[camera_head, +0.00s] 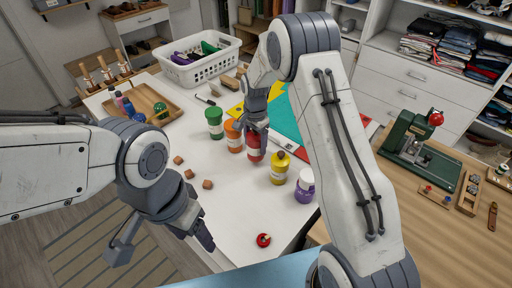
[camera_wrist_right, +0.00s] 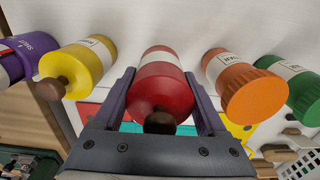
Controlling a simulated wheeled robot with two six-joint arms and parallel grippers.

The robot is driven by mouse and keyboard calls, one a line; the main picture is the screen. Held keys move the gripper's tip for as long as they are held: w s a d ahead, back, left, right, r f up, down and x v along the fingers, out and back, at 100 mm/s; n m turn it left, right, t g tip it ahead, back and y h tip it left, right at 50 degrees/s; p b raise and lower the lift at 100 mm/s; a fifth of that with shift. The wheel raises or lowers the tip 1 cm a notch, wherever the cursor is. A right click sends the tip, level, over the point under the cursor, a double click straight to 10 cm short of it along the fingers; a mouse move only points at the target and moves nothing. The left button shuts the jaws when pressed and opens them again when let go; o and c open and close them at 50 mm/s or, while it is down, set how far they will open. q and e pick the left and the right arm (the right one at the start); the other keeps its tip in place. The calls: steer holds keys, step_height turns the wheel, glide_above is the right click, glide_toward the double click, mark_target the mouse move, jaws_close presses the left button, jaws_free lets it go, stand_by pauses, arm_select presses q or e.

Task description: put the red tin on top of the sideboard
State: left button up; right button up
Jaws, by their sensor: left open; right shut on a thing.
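The red tin (camera_head: 256,153) has a pale label and stands in the row of colored tins on the white worktop. My right gripper (camera_head: 254,134) comes down over it from above and is shut on it. In the right wrist view the red tin (camera_wrist_right: 162,90) sits between the two fingers of the right gripper (camera_wrist_right: 160,110), its brown knob towards the palm. I cannot tell whether its base touches the worktop. My left gripper (camera_head: 160,240) is open and empty over the front left. I cannot tell which furniture is the sideboard.
An orange tin (camera_head: 233,138) and a green tin (camera_head: 214,124) are left of the red tin. A yellow tin (camera_head: 279,170) and a purple tin (camera_head: 305,189) are right. A white basket (camera_head: 200,68), wooden tray (camera_head: 137,95) and green press (camera_head: 410,140) stand around.

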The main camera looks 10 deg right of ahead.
mark_target(255, 149)
step_height(255, 149, down, 2)
steer(key=shift+f+p, duration=0.25)
steer(key=shift+p, duration=0.2)
steer(key=shift+f, duration=0.3)
